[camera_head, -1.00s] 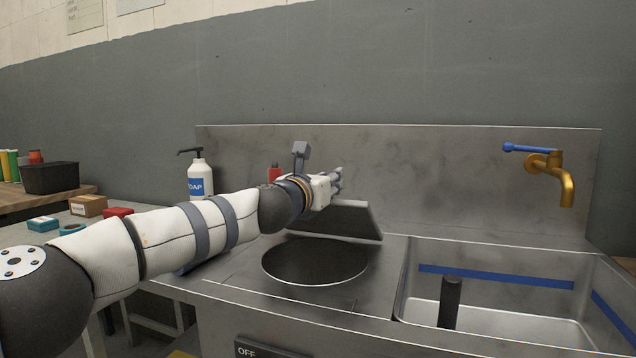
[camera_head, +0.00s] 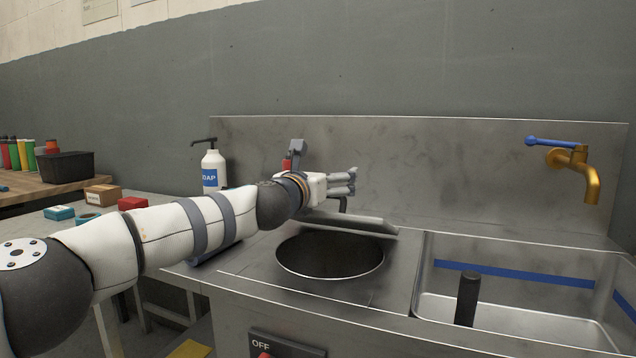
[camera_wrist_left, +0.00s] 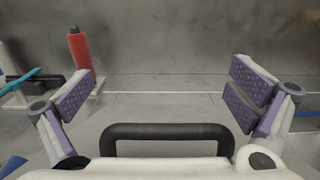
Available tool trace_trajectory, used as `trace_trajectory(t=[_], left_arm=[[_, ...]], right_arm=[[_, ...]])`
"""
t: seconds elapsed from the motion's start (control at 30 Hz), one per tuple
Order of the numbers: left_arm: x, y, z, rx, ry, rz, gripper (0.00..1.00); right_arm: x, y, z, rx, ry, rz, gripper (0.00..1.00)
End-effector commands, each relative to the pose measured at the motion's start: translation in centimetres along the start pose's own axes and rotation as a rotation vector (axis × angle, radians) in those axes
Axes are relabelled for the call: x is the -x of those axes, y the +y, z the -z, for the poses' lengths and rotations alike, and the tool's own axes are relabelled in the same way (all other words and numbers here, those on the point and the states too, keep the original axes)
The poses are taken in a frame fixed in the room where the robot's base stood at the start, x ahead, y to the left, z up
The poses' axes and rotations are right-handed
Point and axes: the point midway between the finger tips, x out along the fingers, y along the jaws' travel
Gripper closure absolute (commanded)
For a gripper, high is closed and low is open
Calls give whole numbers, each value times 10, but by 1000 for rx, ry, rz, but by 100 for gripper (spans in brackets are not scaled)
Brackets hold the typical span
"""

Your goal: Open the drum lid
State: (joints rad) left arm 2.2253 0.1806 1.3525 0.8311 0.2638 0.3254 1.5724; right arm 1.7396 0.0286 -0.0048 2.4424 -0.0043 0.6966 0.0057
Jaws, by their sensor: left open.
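The drum opening (camera_head: 330,262) is a dark round hole in the steel counter, uncovered. In the left wrist view the black bar handle (camera_wrist_left: 168,131) lies close to the palm of my gripper (camera_wrist_left: 160,92). The purple-padded fingers are spread wide on either side, apart from the handle. My right gripper is out of view.
A soap bottle (camera_head: 213,170) stands behind my left arm. A red bottle (camera_wrist_left: 81,58) is near the left finger. To the right are a sink (camera_head: 520,310) and a brass tap (camera_head: 578,170). A steel backsplash (camera_head: 450,170) rises behind the counter.

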Motion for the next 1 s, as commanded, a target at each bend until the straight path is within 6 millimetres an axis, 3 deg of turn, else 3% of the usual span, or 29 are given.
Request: trace_trajectory(t=[0.6,1.0], left_arm=[[107,0,3,-4,3,2,0],[114,0,3,-5,3,3,0]], right_arm=[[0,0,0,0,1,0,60],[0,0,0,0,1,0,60]])
